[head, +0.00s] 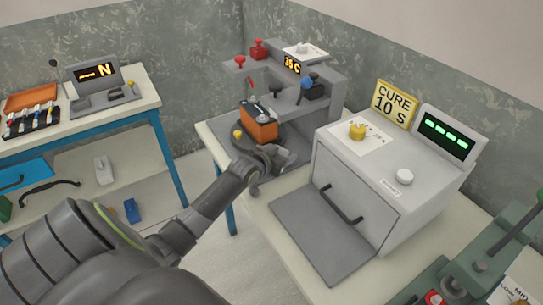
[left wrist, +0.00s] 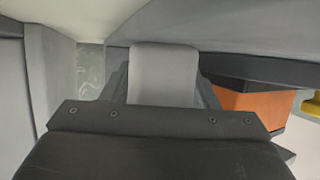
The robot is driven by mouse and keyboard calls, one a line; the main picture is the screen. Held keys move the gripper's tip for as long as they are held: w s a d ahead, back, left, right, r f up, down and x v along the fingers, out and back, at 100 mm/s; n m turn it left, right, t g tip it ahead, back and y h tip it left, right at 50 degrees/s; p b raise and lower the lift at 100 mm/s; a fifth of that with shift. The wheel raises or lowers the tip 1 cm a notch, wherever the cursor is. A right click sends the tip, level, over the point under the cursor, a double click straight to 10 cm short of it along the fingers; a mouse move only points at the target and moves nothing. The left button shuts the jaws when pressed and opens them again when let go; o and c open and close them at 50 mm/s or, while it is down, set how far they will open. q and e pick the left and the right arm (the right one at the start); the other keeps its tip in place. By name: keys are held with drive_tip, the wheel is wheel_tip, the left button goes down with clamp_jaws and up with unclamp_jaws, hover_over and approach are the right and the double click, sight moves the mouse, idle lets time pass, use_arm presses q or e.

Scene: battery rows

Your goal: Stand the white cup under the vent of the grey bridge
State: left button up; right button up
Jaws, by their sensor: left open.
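The grey bridge (head: 325,95) stands at the back of the table, with a lit display reading about 35 C. Its vent I cannot pick out clearly. My left gripper (head: 270,172) is open, low in front of the bridge and just in front of an orange and black battery (head: 258,123). The battery also shows at the right of the left wrist view (left wrist: 240,105). A pale grey rounded shape (left wrist: 165,72) shows above the gripper body there; I cannot tell what it is. I cannot make out a white cup in either view. My right gripper is not in view.
A green lever press (head: 480,262) is at the front right. A bench (head: 145,95) with a tray is at the left.

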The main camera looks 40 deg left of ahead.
use_arm(q)
drive_tip(key=shift+s+f, duration=0.25)
drive_tip(key=shift+s, duration=0.2)
drive_tip(key=v, duration=0.5)
drive_tip(key=r+v, duration=0.1)
drive_tip(key=v, duration=0.5)
drive_tip(key=shift+r, duration=0.1)
